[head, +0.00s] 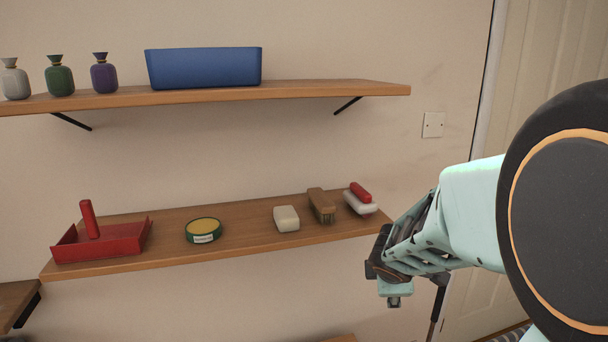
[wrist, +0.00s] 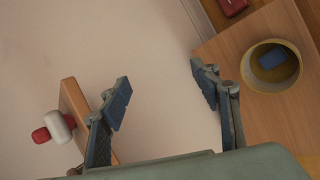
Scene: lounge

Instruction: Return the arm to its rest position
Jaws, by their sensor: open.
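My gripper (head: 388,272) is at the right in the head view, held in the air by the right end of the lower shelf, on my mint-coloured arm. In the wrist view my gripper (wrist: 162,92) has its two fingers wide apart with nothing between them. Below the gap there is only a pale plain surface. The inner arm joints are partly hidden behind the large dark round joint at the right of the head view.
The lower shelf (head: 250,240) holds a red dustpan-like tray (head: 105,240), a green-yellow tin (head: 203,231), a white block (head: 286,218), a brown brush (head: 321,204) and a red-white item (head: 360,199). A round bowl (wrist: 247,75) with something blue inside stands on a wooden surface.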

